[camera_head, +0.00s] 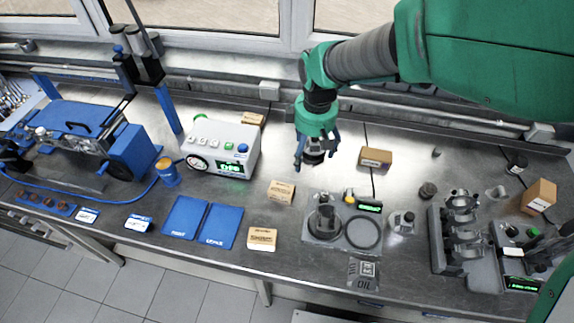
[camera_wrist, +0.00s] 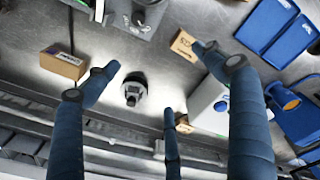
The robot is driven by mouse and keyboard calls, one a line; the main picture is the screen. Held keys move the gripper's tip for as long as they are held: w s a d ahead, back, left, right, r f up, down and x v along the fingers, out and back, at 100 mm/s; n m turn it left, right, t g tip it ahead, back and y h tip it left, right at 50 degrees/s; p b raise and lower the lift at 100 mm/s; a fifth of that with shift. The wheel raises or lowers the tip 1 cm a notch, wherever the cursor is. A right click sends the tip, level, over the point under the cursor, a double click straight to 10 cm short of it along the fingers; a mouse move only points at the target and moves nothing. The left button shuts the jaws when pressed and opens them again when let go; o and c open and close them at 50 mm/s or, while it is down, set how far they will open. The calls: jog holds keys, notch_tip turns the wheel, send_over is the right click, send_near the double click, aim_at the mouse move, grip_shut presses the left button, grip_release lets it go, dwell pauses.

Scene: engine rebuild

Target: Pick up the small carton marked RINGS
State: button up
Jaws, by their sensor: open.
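Several small tan cartons lie on the steel bench; their print is too small to read, so I cannot tell which is marked RINGS. One carton (camera_head: 281,191) lies left of and in front of my gripper (camera_head: 316,154), another (camera_head: 262,239) near the front edge. A third carton (camera_head: 376,157) lies right of my gripper, and one (camera_head: 253,118) lies behind the white tester. My gripper is open and empty, pointing down above the bench. In the wrist view, one carton (camera_wrist: 63,65) is left of the spread fingers (camera_wrist: 155,75); another (camera_wrist: 183,43) is by the right fingertip.
A dark metal part (camera_wrist: 134,90) stands between the fingers. The white tester (camera_head: 222,145) stands left, blue folders (camera_head: 202,221) in front. A grey tray (camera_head: 343,222) with rings is right of the folders. A larger carton (camera_head: 539,196) and crankshaft stand (camera_head: 465,240) are far right.

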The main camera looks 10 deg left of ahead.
aim_at(282, 186)
jog(key=a+f+n, duration=0.3)
jog(key=a+f, duration=0.5)
jog(key=shift+w+f+g, duration=0.2)
jog(key=shift+g, duration=0.2)
jog(key=shift+f, duration=0.1)
jog(key=shift+f+b, duration=0.4)
jog(key=shift+f, duration=3.8)
jog(key=shift+s+a+f+b, duration=0.1)
jog(key=shift+f+b, duration=0.45)
jog(key=shift+f, duration=2.05)
jog(key=c, duration=1.3)
